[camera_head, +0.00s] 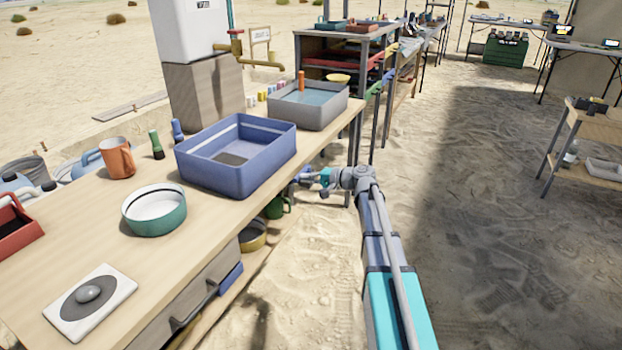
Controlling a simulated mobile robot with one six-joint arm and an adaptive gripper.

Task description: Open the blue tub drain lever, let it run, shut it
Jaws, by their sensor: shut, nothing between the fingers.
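The blue tub (268,163) stands on the wooden workbench near its right edge. Its inside looks empty of water, with a dark patch on the floor of it. My gripper (303,178) is shut and empty, just off the tub's right end and beyond the bench edge. It is at about the height of the tub's lower part. I cannot make out the drain lever; the small parts around the gripper are too small to tell apart. Whether the gripper touches the tub is also unclear.
A grey tub (322,115) of water with an orange item stands behind. An orange mug (117,158), a teal bowl (155,222) and a white plate with a stone (62,325) share the workbench (215,215). A green can (277,207) is below the edge.

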